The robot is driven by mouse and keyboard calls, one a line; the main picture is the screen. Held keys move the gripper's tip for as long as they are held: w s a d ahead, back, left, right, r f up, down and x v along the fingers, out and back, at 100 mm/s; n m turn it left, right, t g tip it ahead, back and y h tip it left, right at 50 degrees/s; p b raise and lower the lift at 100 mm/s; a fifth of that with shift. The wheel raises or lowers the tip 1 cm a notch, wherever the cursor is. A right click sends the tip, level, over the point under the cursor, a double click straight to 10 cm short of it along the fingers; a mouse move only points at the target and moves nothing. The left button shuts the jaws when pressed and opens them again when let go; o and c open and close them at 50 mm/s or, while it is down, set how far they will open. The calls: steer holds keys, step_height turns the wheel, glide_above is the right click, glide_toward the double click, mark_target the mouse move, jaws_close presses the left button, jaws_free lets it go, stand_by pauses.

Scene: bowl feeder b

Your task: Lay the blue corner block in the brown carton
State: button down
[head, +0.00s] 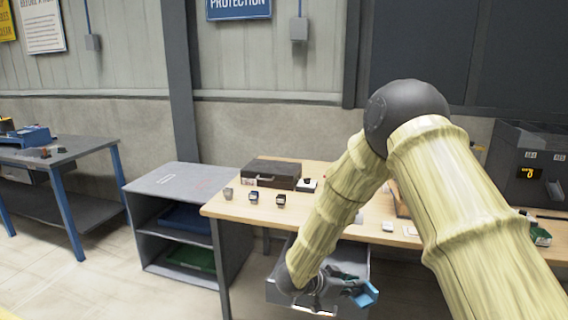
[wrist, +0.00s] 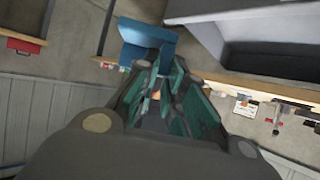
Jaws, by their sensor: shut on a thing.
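My gripper (head: 345,287) is low at the front edge of the wooden bench, beside a grey open drawer or bin. It is shut on the blue corner block (head: 368,296), an angled bright blue piece held at the fingertips. In the wrist view the blue block (wrist: 148,38) sticks out beyond the green finger pads of my gripper (wrist: 158,80). I cannot make out the brown carton for certain. A brown edge (head: 402,203) shows on the bench, mostly hidden behind my arm.
The wooden bench (head: 228,208) holds a dark case (head: 271,174) and several small blocks. The grey drawer or bin (head: 356,262) lies under its front edge. A grey shelf unit (head: 180,185) stands left, a blue-legged table (head: 75,150) farther left. A dark machine (head: 520,165) stands right.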

steer(key=s+a+f+n+t+y, duration=0.2)
steer(key=s+f+n+t+y, duration=0.5)
steer(key=s+f+n+y, duration=0.4)
steer(key=s+f+n, duration=0.1)
steer(key=s+n, duration=0.1)
steer(key=s, duration=0.3)
stand_by(0.4)
steer(key=shift+f+b, duration=0.7)
